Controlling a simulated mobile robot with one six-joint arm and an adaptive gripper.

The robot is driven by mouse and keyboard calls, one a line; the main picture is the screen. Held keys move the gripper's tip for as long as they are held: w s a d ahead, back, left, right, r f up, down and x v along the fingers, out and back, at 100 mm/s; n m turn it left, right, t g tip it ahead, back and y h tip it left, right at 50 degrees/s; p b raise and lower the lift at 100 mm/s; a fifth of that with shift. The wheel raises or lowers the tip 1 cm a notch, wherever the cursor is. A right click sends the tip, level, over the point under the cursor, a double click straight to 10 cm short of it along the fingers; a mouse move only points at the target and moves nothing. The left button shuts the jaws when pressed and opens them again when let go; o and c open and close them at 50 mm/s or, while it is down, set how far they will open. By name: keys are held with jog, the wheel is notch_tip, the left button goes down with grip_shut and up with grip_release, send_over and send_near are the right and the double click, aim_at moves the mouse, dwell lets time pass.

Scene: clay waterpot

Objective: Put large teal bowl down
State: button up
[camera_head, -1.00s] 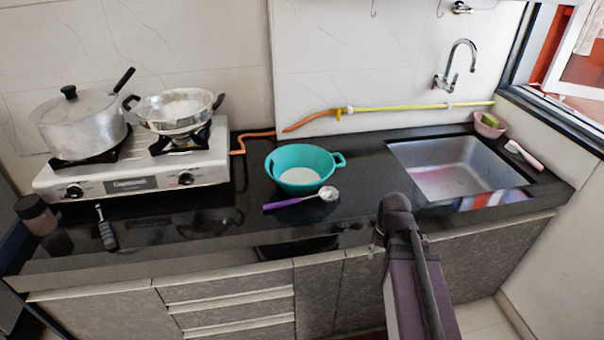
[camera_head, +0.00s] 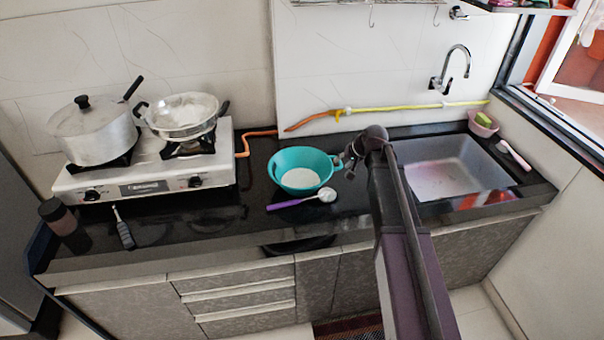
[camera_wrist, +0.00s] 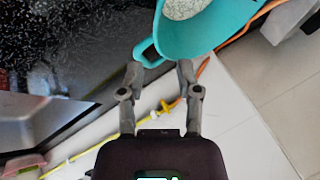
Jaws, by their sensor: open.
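The large teal bowl (camera_head: 322,163) sits upright on the black counter, right of the stove, with pale contents inside. In the wrist view the bowl (camera_wrist: 207,32) fills the top, and its looped handle (camera_wrist: 148,52) points toward my gripper. My gripper (camera_wrist: 160,68) is open, with its two fingertips close to the handle, one to either side of it. I cannot tell whether they touch it. In the head view my gripper (camera_head: 345,157) is at the bowl's right side, and my arm partly hides the handle.
A purple-handled spoon (camera_head: 291,203) lies in front of the bowl. The stove (camera_head: 142,180) holds a lidded pot (camera_head: 95,135) and a pan (camera_head: 182,117) at left. The sink (camera_head: 455,168) is at right. A yellow hose (camera_head: 410,107) runs along the wall.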

aim_at(326, 175)
jog(key=shift+f, duration=0.2)
jog(key=b+x, duration=0.7)
jog(key=x, duration=0.1)
dwell(0.6)
jog(key=shift+a+f, duration=0.1)
jog(key=shift+f, duration=0.1)
jog(key=b+x, duration=0.3)
jog(key=shift+s+f, duration=0.1)
jog(key=shift+b+x, duration=0.85)
jog(key=shift+x, duration=0.2)
